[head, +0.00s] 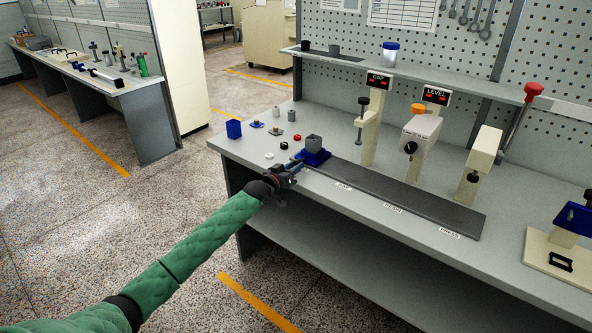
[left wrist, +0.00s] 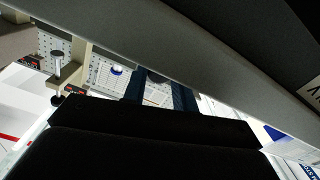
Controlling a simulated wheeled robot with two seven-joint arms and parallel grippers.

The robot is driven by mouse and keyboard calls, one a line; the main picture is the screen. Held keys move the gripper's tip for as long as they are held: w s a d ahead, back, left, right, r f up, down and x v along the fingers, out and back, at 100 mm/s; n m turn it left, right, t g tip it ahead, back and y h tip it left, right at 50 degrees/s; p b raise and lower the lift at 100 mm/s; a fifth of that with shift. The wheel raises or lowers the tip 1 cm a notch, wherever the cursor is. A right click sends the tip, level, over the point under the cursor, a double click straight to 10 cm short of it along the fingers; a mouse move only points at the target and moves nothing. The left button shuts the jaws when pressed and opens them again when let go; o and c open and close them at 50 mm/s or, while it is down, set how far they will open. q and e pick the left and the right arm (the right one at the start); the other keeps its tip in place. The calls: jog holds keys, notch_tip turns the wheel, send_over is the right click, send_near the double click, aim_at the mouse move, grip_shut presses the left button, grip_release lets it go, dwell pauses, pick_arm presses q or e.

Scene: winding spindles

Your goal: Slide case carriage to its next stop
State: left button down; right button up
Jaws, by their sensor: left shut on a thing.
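The case carriage (head: 316,158) is a blue block bearing a grey case (head: 313,142). It sits at the left end of a long dark rail (head: 400,192) on the bench. My left gripper (head: 295,171) is at the carriage's front left side, shut on a part of it; the exact contact is hard to see. In the left wrist view dark gripper parts fill much of the picture, and the carriage cannot be made out clearly. My right gripper is in neither view.
Along the rail stand a GAP post (head: 374,120), a LEVEL station (head: 420,135) and a press post (head: 478,165). Labels line the rail's front edge. A blue bin (head: 234,129) and several small parts lie left of the carriage. The rail right of the carriage is clear.

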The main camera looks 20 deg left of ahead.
pick_arm(q)
jog(key=shift+a+r, duration=0.1)
jog(key=shift+a, duration=0.1)
jog(key=c, duration=1.2)
grip_release()
jog(key=shift+c, duration=0.2)
jog(key=shift+o, duration=0.7)
jog(key=shift+w+a, duration=0.1)
